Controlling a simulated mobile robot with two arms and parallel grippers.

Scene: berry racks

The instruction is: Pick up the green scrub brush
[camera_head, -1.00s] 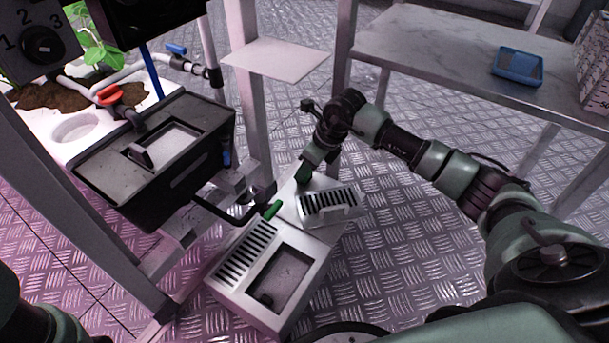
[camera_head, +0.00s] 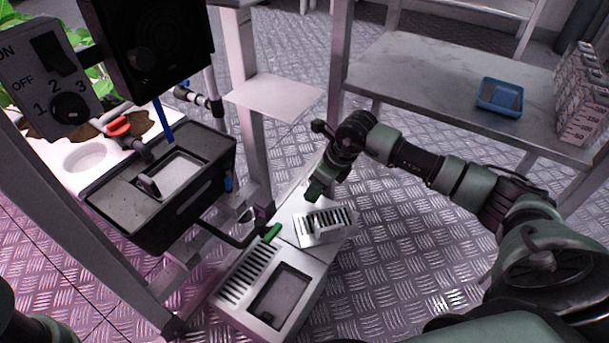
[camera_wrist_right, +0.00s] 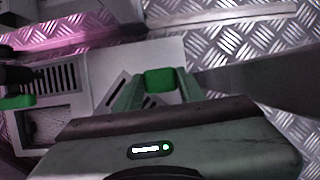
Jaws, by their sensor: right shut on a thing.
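My right gripper (camera_head: 317,190) is shut on a green block (camera_wrist_right: 160,78), which I take to be the scrub brush. In the right wrist view it sits between the two green fingers. In the head view its dark green end (camera_head: 315,194) shows at the fingertips, just above the far end of the white unit. A slotted pale piece (camera_head: 322,238) lies right below the gripper. A second, brighter green piece (camera_head: 271,233) sits on the white unit to the left, and also shows at the left of the right wrist view (camera_wrist_right: 16,102). My left gripper is out of view.
The white slotted unit (camera_head: 312,300) stands on the metal tread floor (camera_head: 400,270). A black box (camera_head: 200,205) and a frame post (camera_head: 250,120) stand to the left. A pale table (camera_head: 420,90) at the right holds a blue tray (camera_head: 488,104). Floor on the right is clear.

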